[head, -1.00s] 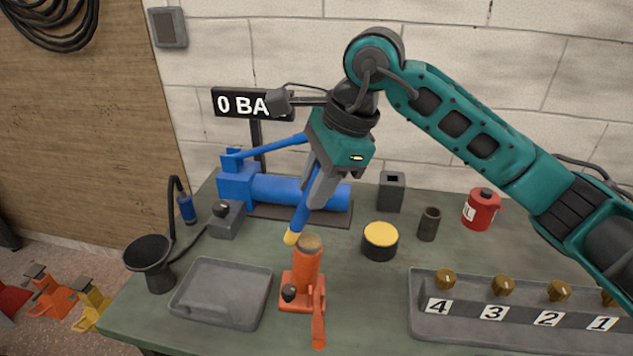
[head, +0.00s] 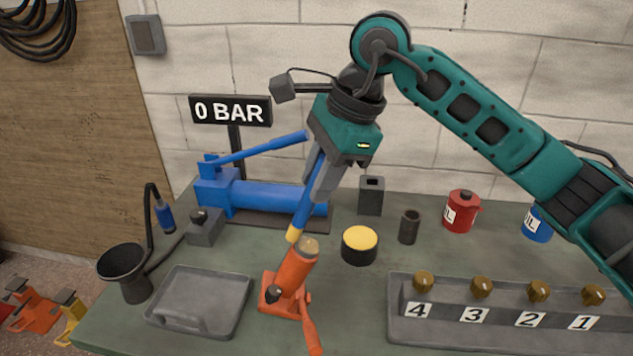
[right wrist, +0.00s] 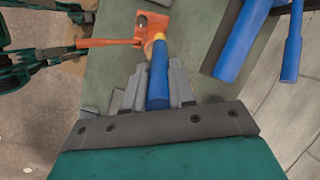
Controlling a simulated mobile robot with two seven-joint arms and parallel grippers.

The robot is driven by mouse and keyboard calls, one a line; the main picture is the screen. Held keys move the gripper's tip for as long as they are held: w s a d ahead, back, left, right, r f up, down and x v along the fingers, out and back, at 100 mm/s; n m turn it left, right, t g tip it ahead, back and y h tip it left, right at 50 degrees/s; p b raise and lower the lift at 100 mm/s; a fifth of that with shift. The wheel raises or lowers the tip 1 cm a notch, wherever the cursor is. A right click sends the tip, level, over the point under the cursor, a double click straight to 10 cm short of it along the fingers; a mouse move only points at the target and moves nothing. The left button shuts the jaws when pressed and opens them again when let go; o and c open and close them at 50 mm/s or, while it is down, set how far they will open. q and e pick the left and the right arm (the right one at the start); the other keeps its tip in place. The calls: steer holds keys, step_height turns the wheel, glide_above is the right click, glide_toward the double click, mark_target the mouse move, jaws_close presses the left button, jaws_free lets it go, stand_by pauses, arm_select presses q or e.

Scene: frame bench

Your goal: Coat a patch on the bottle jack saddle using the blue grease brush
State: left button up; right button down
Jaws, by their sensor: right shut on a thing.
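The orange bottle jack (head: 292,272) stands on the bench left of centre, its body leaning to the right in the head view. Its round tan saddle (head: 309,245) is on top. My right gripper (head: 316,192) is shut on the blue grease brush (head: 307,212), which points down with its yellow tip (head: 292,234) at the saddle's left edge. In the right wrist view the brush (right wrist: 158,80) runs from the jaws to the jack (right wrist: 152,24). I cannot tell whether the tip touches the saddle. My left gripper is not in view.
A black tin with a yellow top (head: 360,240) stands close right of the jack. A grey tray (head: 240,318) lies to its left, and a blue pump (head: 270,196) is behind. A numbered rack with brass knobs (head: 450,335) is at front right.

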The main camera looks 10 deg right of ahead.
steer(key=shift+a+r+p, duration=0.15)
steer(key=shift+r+p, duration=0.1)
steer(key=shift+r, duration=0.25)
steer(key=shift+a+r+p, duration=0.15)
steer(key=shift+r+p, duration=0.05)
steer(key=shift+r, duration=0.3)
steer(key=shift+r+p, duration=1.2)
steer(key=shift+r, duration=0.9)
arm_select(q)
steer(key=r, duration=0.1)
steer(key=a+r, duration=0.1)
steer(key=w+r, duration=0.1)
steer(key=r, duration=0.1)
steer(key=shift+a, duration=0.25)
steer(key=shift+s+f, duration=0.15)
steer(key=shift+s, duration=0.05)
arm_select(e)
steer(key=shift+f, duration=0.1)
steer(key=shift+w+a+f+b, duration=0.2)
steer(key=shift+w+f+b, duration=0.05)
steer(key=shift+f+b, duration=0.25)
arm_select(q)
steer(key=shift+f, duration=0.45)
arm_select(e)
steer(key=shift+r, duration=0.1)
